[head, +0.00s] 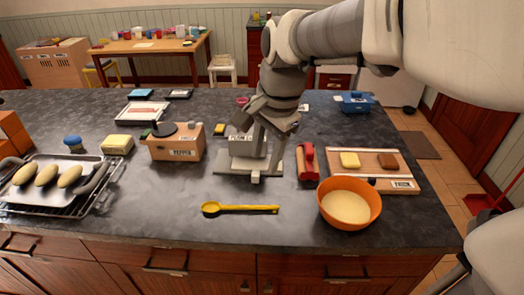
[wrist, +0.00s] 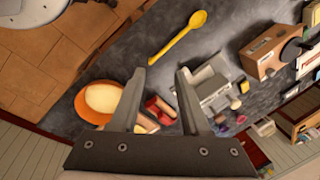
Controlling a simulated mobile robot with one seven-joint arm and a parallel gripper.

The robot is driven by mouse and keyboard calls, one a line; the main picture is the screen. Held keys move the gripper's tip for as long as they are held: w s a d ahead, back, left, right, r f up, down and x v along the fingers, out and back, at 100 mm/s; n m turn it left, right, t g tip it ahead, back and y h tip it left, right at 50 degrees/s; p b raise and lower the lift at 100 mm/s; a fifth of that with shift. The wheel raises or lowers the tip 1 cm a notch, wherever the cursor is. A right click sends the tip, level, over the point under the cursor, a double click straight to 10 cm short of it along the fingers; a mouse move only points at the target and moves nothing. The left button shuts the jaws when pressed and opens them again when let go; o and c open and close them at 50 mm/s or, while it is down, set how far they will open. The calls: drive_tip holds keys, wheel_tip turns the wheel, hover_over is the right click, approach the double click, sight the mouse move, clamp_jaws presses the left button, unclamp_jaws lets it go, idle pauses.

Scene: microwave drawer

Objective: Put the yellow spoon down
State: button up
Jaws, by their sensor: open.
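The yellow spoon (head: 240,209) lies flat on the dark countertop near its front edge, bowl to the left and handle to the right. In the wrist view the yellow spoon (wrist: 178,36) lies beyond my fingertips, apart from them. My gripper (wrist: 168,72) is open, with nothing between its two fingers. In the head view my gripper (head: 258,150) hangs over the counter behind the spoon, in front of a grey-white device, and its fingertips are hard to make out there.
An orange bowl (head: 349,203) with pale contents stands right of the spoon. A red object (head: 308,162) and a wooden board (head: 376,184) are behind it. A tray (head: 45,201) with several oblong items is at left. The counter around the spoon is clear.

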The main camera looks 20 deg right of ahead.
drive_tip(key=s+n+t+h, duration=0.1)
drive_tip(key=s+n+t, duration=0.2)
drive_tip(key=s+n, duration=0.9)
drive_tip(key=shift+s+d+r, duration=0.25)
drive_tip(key=shift+s+d, duration=0.05)
drive_tip(key=shift+d, duration=0.1)
idle(0.6)
